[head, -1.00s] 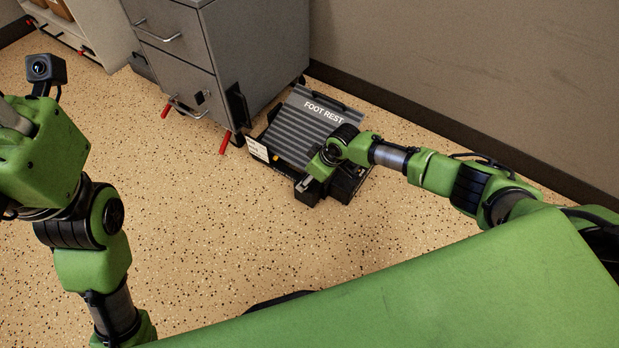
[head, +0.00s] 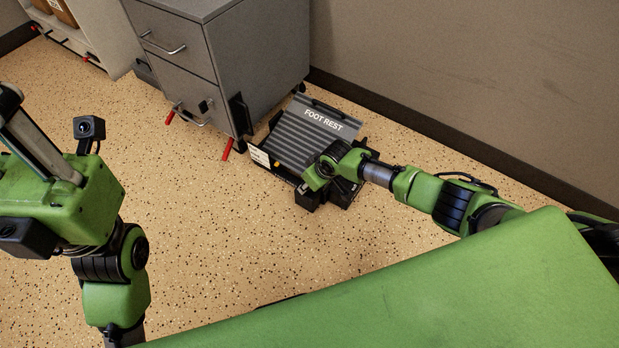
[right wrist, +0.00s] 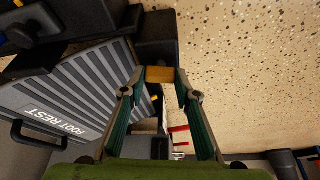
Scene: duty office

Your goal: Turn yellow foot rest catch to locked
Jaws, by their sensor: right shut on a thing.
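The grey ribbed foot rest (head: 302,133) lies on the floor beside the cabinet, its lettering facing up. It also fills the left of the right wrist view (right wrist: 75,92). The yellow catch (right wrist: 158,74) shows between my right fingertips at the foot rest's black end block. My right gripper (right wrist: 157,80) is shut on it. In the head view my right gripper (head: 312,188) is over the near corner of the foot rest and hides the catch. My left gripper (head: 35,145) is raised at the left edge, away from the foot rest; its fingertips are not clear.
A wall (head: 480,80) runs behind. A shelf unit (head: 95,40) is at the far left. The speckled floor (head: 210,230) in front is clear.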

